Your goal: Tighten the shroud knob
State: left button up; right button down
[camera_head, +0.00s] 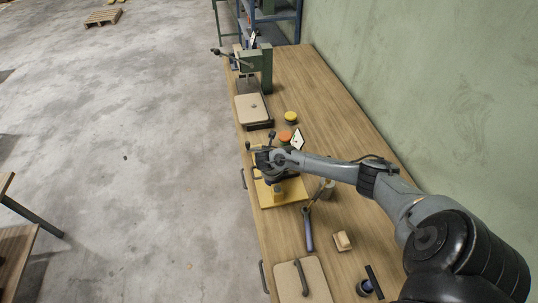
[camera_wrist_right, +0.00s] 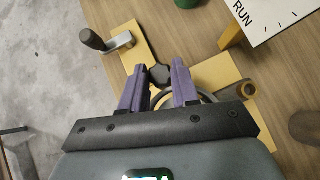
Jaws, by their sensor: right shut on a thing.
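The shroud knob is a small black lobed knob (camera_wrist_right: 159,74) on a yellow plate in the right wrist view. My right gripper (camera_wrist_right: 160,80) has its two purple fingers on either side of the knob, shut on it. In the head view my right gripper (camera_head: 266,160) reaches in from the right over the yellow fixture (camera_head: 292,199) on the bench and hides the knob there. My left gripper is in neither view.
A crank with a black handle (camera_wrist_right: 93,38) stands beside the knob. A white panel marked RUN (camera_wrist_right: 268,18) is at upper right. The bench (camera_head: 345,140) also holds a green press (camera_head: 266,66), orange (camera_head: 285,136) and yellow (camera_head: 291,117) round items, and a blue-handled tool (camera_head: 309,232).

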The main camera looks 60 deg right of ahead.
jog(key=c, duration=0.8)
grip_release()
jog(key=shift+c, duration=0.2)
jog(key=shift+s+a+r, duration=0.2)
jog(key=shift+a+r, duration=0.25)
jog(key=shift+r, duration=0.05)
jog(key=p+v, duration=0.1)
jog(key=v, duration=0.7)
jog(key=shift+s+a+r+p, duration=0.15)
jog(key=shift+a+r+p, duration=0.1)
jog(key=shift+p, duration=0.1)
jog(key=shift+s+a+r, duration=0.15)
jog(key=shift+a+r, duration=0.05)
jog(key=shift+r, duration=0.05)
